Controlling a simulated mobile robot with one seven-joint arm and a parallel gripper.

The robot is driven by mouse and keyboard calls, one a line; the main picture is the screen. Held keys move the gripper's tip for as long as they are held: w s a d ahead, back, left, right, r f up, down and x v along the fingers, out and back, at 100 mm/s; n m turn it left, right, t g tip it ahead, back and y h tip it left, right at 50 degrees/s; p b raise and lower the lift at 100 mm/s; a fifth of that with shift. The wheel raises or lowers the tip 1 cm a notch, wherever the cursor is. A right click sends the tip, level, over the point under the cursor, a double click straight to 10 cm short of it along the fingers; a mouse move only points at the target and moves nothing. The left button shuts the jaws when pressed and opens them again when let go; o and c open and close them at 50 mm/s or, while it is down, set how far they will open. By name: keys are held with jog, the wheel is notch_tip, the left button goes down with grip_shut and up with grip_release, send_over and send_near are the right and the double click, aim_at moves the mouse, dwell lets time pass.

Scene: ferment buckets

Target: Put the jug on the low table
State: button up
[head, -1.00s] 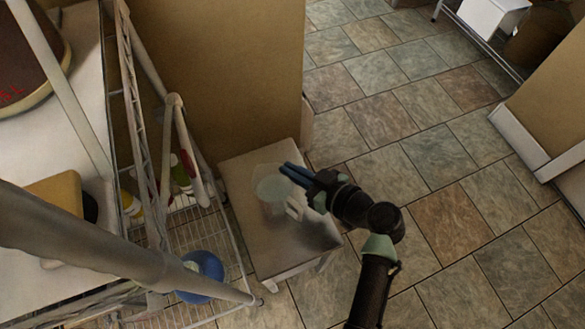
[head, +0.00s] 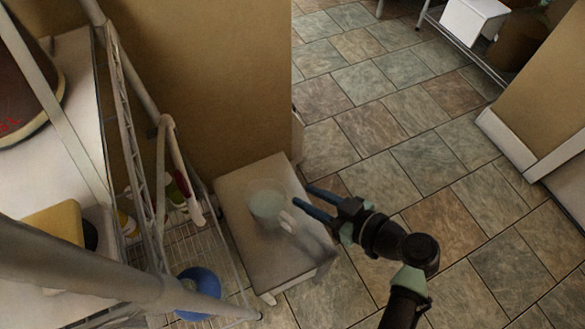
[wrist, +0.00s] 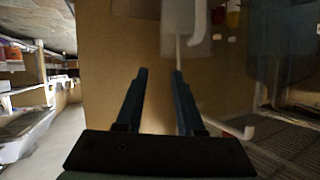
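The jug (head: 267,203) is a translucent pale vessel standing upright on the low table (head: 262,262), its handle side facing my gripper. The low table is a small pale grey-white table beside the tan wall. My gripper (head: 299,196) is just right of the jug, its two blue fingers spread apart with nothing between them. They appear clear of the jug. The open fingers (wrist: 160,75) also show in the wrist view. A whitish shape at the top of that view may be the jug; I cannot tell for certain.
A wire shelf rack (head: 185,245) stands close on the table's left, with bottles and a blue round object (head: 199,283) on it. A tan wall (head: 215,90) rises behind the table. Tiled floor (head: 440,190) lies open to the right.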

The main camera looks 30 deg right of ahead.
jog(key=shift+v, duration=2.25)
jog(key=w+r+t+h, duration=0.1)
jog(key=w+r+h, duration=0.3)
jog(key=w+r, duration=1)
jog(key=w+a+r+t+h, duration=0.1)
jog(key=w+a+r+t, duration=0.1)
jog(key=r, duration=0.6)
jog(key=w+a+r+t, duration=0.2)
jog(key=w+r, duration=0.1)
jog(key=r, duration=0.5)
jog(key=s+a+r+m+t, duration=0.1)
jog(key=a+r+t, duration=0.15)
jog(key=r, duration=0.55)
jog(key=s+a+r+m+t, duration=0.15)
jog(key=a+r, duration=0.25)
jog(key=r, duration=0.4)
jog(key=s+a+r+t, duration=0.3)
jog(key=s+r, duration=0.2)
jog(key=r, duration=0.2)
jog(key=s+a+r+m+t, duration=0.1)
jog(key=s+a+r+t, duration=0.2)
jog(key=r, duration=0.4)
jog(key=shift+s+a+r, duration=0.2)
jog(key=shift+s+a, duration=0.4)
jog(key=shift+s, duration=0.5)
